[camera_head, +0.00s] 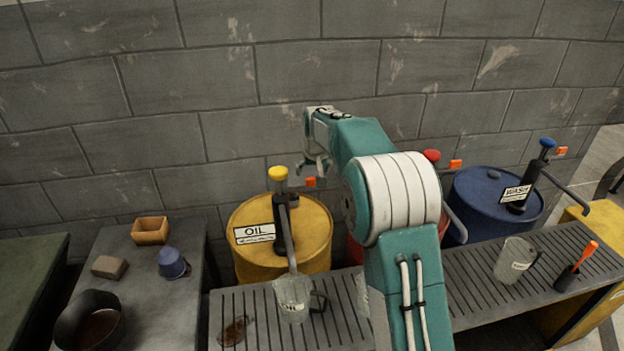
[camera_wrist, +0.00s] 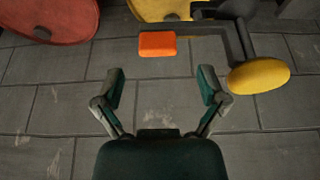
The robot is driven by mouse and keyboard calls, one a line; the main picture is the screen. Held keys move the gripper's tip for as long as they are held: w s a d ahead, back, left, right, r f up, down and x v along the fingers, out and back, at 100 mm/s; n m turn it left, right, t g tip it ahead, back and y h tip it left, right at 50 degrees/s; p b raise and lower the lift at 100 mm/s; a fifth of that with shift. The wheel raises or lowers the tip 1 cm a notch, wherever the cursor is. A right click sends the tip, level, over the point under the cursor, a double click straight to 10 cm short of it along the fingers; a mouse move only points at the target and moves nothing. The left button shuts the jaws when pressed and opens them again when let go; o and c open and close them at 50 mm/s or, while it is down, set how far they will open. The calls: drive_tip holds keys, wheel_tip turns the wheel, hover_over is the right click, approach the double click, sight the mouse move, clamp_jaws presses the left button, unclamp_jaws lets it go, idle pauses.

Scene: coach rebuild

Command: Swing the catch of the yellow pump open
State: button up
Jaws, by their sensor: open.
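The yellow pump (camera_head: 278,172) stands on the yellow drum labelled OIL (camera_head: 312,240). Its yellow knob (camera_wrist: 259,76) also shows at the right in the wrist view. An orange catch (camera_head: 310,182) sits just right of the knob; in the wrist view this orange block (camera_wrist: 157,43) lies at the end of a dark bar beyond my fingertips. My gripper (camera_head: 317,166) is open and empty, close to the catch in the head view. In the wrist view its fingers (camera_wrist: 161,82) are spread, with the catch centred ahead of the gap and apparently untouched.
A glass jug (camera_head: 292,298) stands under the yellow pump's spout on the slatted bench (camera_head: 250,303). The red pump (camera_head: 432,155) and blue pump (camera_head: 547,143) have orange catches too. A block wall (camera_head: 200,80) rises close behind. My arm hides most of the red drum.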

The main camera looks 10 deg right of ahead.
sight(312, 178)
drive_tip(key=x, duration=0.4)
drive_tip(key=shift+d+f, duration=0.1)
drive_tip(key=shift+f, duration=0.05)
clamp_jaws()
